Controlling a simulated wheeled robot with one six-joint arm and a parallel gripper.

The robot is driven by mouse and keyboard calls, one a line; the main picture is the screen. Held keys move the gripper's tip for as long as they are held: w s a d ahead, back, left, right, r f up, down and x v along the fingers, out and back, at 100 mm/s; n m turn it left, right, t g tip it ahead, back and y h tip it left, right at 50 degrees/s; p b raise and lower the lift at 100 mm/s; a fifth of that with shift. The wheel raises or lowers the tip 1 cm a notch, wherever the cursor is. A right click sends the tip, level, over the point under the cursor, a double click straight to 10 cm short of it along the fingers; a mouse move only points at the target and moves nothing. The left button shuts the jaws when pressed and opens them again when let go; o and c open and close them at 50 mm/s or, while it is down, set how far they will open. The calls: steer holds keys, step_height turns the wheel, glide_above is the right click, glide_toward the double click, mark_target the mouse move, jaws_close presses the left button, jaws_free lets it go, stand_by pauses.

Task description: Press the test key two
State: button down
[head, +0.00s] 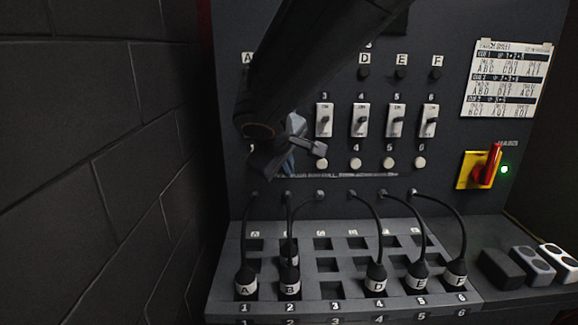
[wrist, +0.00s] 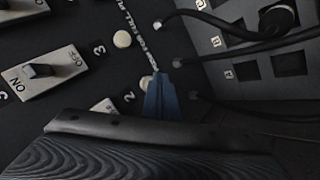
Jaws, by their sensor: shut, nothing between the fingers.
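Test key two (wrist: 147,82) is a small pale round button by the label 2 in the wrist view, partly covered by my fingertips. In the head view my arm hides it. My gripper (wrist: 160,98) has blue fingers, shut and empty, with the tips overlapping the right side of key two. I cannot tell whether they touch it. In the head view my gripper (head: 290,161) is close to the panel, left of test key three (head: 321,163). Key three also shows clear of my fingers in the wrist view (wrist: 122,39).
Toggle switches (head: 360,120) stand above the row of keys. Black cables with lettered plugs (head: 375,279) run from the panel to a socket board (head: 330,290) below. A red main switch (head: 485,168) with a lit green lamp is at right. A brick wall (head: 100,180) bounds the left.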

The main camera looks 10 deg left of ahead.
steer(key=shift+w, duration=0.1)
stand_by(0.3)
steer(key=shift+w+a, duration=0.1)
steer(key=shift+w, duration=0.4)
stand_by(0.5)
steer(key=shift+s+b, duration=0.1)
steer(key=shift+b, duration=0.2)
steer(key=shift+s+b, duration=0.3)
steer(key=shift+s, duration=0.25)
steer(key=s+d+b, duration=0.1)
steer(key=s+b, duration=0.1)
steer(key=s, duration=0.3)
steer(key=shift+s+d, duration=0.3)
steer(key=shift+s, duration=0.1)
